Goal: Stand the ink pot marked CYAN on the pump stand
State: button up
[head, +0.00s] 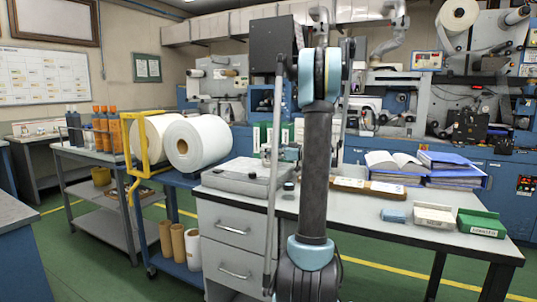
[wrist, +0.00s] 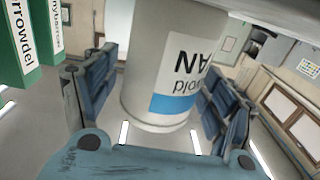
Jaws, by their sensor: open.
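The ink pot (wrist: 150,60) fills the middle of the wrist view. It is pale grey, with a white label and a blue band; the label appears upside down and shows "AN", the rest being cut off. My gripper (wrist: 162,85) is open, with one dark blue finger on each side of the pot. A gap shows at the left finger; I cannot tell whether the right finger touches. In the head view my arm hides most of the area around the gripper. I cannot identify the pump stand with certainty in either view.
Green binders (wrist: 25,45) stand close by at the wrist view's upper left. The grey desk (head: 370,207) carries a grey slab (head: 240,180), a small dark pot (head: 289,186), an open book (head: 393,164), blue folders (head: 455,178) and small boxes (head: 434,218). White rolls (head: 197,143) lie left.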

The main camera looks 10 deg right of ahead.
aim_at(276, 147)
jog(key=shift+o, duration=0.5)
jog(key=v, duration=1.1)
jog(key=shift+s+d, duration=0.25)
jog(key=shift+d, duration=0.05)
jog(key=s+d+r, duration=0.2)
jog(key=s+d, duration=0.1)
jog(key=d, duration=0.1)
jog(key=x, duration=1)
jog(key=shift+w+a+f, duration=0.15)
jog(key=shift+w+a, duration=0.1)
jog(key=shift+w, duration=0.05)
jog(key=shift+f+x, duration=0.2)
jog(key=shift+x, duration=2.9)
jog(key=shift+w, duration=0.1)
jog(key=c, duration=1.6)
